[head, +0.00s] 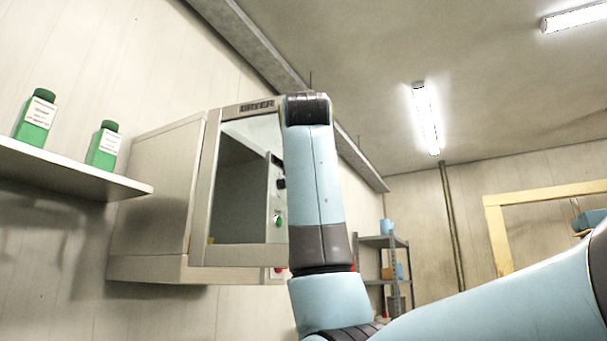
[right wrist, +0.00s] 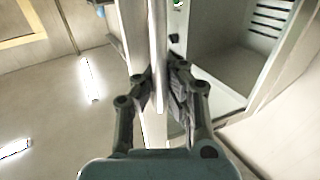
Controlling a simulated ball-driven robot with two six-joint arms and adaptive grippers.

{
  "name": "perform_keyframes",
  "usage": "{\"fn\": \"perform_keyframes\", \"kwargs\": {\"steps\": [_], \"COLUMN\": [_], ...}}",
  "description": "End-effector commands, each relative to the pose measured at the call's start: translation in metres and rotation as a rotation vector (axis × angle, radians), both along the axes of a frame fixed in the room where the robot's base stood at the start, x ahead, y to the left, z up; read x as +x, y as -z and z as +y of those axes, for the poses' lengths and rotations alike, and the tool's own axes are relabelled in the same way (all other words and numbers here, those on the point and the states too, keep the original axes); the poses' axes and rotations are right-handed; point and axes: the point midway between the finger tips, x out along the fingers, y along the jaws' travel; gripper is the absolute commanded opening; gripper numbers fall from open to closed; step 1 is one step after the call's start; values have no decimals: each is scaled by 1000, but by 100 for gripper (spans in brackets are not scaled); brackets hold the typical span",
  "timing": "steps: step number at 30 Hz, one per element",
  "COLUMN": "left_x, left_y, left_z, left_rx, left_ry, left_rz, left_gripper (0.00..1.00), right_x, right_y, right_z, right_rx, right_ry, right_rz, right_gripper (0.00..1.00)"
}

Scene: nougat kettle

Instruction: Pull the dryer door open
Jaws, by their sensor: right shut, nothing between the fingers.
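The dryer (head: 155,190) is a pale wall cabinet left of centre in the head view, with its name on the top edge. Its pale front frame (head: 203,200) surrounds a grey inside. My right arm stands before its right side and hides part of it. I cannot tell how far the door stands open. In the right wrist view my right gripper (right wrist: 157,78) is shut, with a pale upright bar (right wrist: 158,35) of the dryer front at its fingertips. Nothing is held. The slotted dryer inside (right wrist: 225,50) shows on the right. My left gripper is not in view.
A wall shelf (head: 60,170) with two green bottles (head: 36,118) is left of the dryer. A grey rack (head: 382,241) with small containers stands behind on the right. A yellow frame (head: 497,235) is at the far right.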

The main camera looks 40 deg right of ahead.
Motion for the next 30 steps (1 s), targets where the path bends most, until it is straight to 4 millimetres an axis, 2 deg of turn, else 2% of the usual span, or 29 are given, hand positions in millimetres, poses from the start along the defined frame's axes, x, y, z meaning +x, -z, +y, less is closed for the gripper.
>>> {"fn": "perform_keyframes", "kwargs": {"steps": [18, 20, 27, 30], "left_x": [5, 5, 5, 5], "left_y": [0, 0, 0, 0], "left_z": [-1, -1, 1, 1], "left_rx": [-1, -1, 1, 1], "left_ry": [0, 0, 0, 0], "left_rz": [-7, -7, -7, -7], "left_gripper": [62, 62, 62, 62], "right_x": [-3, -3, -2, -2], "right_y": [0, 0, 0, 0], "right_z": [6, 6, 6, 6], "right_rx": [1, 1, 1, 1], "right_ry": [2, 2, 1, 1], "right_rz": [-1, -1, -1, -1], "right_gripper": [0, 6, 36, 36]}}
